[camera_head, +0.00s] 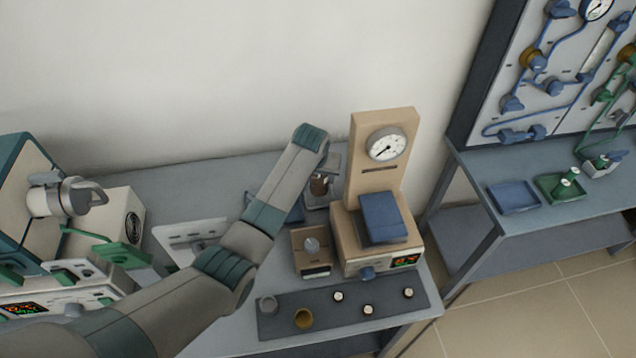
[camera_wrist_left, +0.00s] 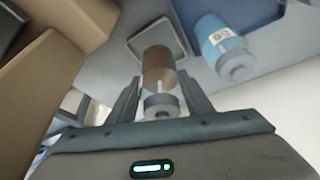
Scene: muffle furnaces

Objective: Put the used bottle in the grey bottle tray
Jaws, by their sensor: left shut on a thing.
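My left gripper (camera_head: 321,178) is shut on a brown bottle with a grey cap (camera_head: 319,187). In the left wrist view the bottle (camera_wrist_left: 158,68) sits between the two fingers (camera_wrist_left: 160,92), cap toward the wrist. The small grey square tray (camera_wrist_left: 133,43) lies just beyond the bottle's far end. In the head view the grey tray (camera_head: 312,205) shows directly under the bottle, partly hidden by my arm. I cannot tell whether the bottle touches it. My right gripper is not in view.
Beside the grey tray is a blue tray (camera_head: 296,214) with a blue labelled bottle (camera_wrist_left: 222,48), mostly hidden behind my arm in the head view. A beige press with a gauge (camera_head: 377,225) stands close on the right. A dark mat (camera_head: 390,303) with small pieces lies in front.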

